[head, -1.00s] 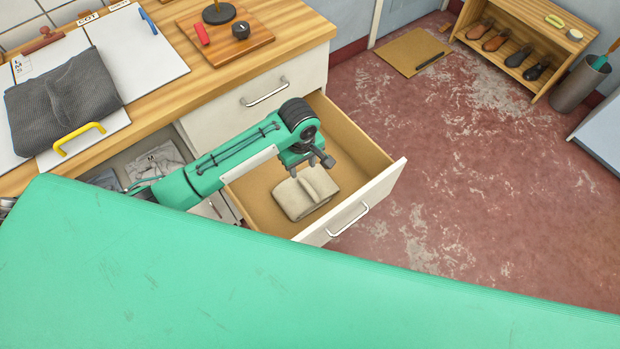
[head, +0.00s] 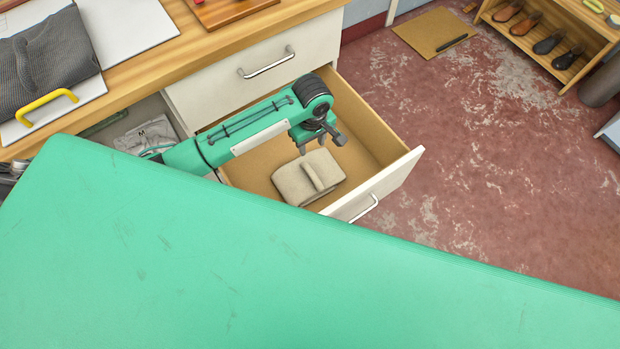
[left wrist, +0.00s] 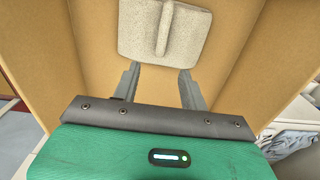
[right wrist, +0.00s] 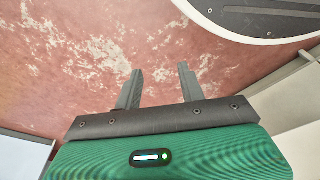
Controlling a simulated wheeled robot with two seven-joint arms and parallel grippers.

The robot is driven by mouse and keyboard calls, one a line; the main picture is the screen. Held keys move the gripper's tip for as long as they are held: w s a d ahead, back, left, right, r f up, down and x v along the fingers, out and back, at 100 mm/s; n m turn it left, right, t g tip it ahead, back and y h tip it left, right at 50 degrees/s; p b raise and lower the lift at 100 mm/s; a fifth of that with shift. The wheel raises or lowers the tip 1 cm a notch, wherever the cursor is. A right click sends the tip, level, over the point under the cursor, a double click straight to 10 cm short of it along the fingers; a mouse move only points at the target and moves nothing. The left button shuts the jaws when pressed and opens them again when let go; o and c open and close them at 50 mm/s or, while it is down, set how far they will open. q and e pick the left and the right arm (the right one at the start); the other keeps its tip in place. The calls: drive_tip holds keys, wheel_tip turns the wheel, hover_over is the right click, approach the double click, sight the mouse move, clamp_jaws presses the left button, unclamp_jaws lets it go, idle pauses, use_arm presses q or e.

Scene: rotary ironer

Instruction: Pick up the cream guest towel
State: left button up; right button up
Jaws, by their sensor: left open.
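The cream guest towel (head: 308,178) lies folded on the floor of the open drawer (head: 375,130), with a raised ridge across its top. It also shows at the top of the left wrist view (left wrist: 165,30). My left gripper (head: 319,144) is over the drawer, above and just beyond the towel in the head view. Its fingers (left wrist: 160,82) are apart, with nothing between them, and the towel lies past the fingertips. My right gripper shows only in the right wrist view (right wrist: 158,82), open and empty above the red floor.
The drawer front (head: 385,185) with its metal handle and the side walls surround the towel. The wooden counter (head: 150,62) carries a dark grey folded cloth (head: 45,62). A grey garment (head: 147,137) lies in a compartment left of the drawer. A shoe rack (head: 560,40) stands far right.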

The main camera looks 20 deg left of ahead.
use_arm(q)
drive_tip(key=f, duration=0.1)
drive_tip(key=b, duration=0.2)
hover_over(310, 170)
drive_tip(key=f, duration=0.8)
drive_tip(key=shift+d, duration=0.2)
drive_tip(key=f, duration=0.5)
drive_tip(key=shift+s+a+f, duration=0.1)
drive_tip(key=shift+a+f, duration=0.1)
drive_tip(key=shift+f, duration=0.05)
use_arm(e)
wheel_tip(310, 170, up, 8)
drive_tip(key=w+a, duration=0.1)
drive_tip(key=w, duration=0.1)
drive_tip(key=shift+w, duration=0.1)
use_arm(q)
clamp_jaws()
